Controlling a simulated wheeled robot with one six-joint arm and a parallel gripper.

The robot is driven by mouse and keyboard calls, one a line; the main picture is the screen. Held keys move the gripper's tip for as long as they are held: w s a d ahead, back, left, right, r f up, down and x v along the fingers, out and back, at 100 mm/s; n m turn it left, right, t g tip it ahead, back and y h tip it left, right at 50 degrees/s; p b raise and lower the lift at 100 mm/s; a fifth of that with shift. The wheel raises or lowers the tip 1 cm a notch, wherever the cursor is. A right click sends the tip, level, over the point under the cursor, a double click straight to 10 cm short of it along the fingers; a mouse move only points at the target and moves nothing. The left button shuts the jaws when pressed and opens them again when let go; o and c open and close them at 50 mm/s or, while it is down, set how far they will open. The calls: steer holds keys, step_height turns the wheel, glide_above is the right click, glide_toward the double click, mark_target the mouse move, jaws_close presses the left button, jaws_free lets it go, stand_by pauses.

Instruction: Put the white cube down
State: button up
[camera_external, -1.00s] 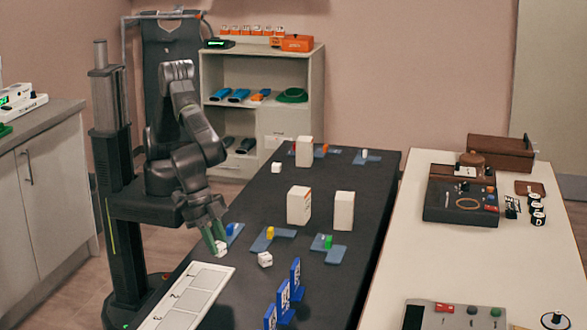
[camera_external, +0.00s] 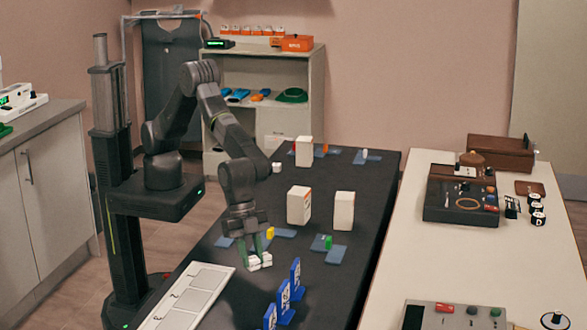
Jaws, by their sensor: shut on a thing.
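My gripper (camera_external: 256,251) has green fingertips and points down over the near-left part of the black table. It is shut on a white cube (camera_external: 253,263), partly hidden between the fingertips. A second white cube (camera_external: 267,259) sits on the table close to the right of it. I cannot tell whether the two cubes touch, or whether the held cube rests on the table. A third small white cube (camera_external: 277,167) stands farther back on the table.
A white numbered tray (camera_external: 188,298) lies at the table's left front. Blue upright stands (camera_external: 283,298) are just in front of the cubes. Behind are blue bases with a yellow block (camera_external: 270,233) and a green block (camera_external: 329,242), and white boxes (camera_external: 299,204), (camera_external: 344,211).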

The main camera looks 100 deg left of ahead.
mark_target(252, 270)
steer(key=shift+f, duration=2.15)
steer(key=shift+f, duration=0.25)
steer(key=o, duration=0.9)
steer(key=shift+r, duration=0.1)
steer(key=shift+o, duration=0.2)
steer(key=shift+s+r, duration=0.1)
steer(key=shift+r, duration=0.4)
steer(key=v, duration=1.1)
steer(key=shift+a+b, duration=0.15)
steer(key=shift+b, duration=0.2)
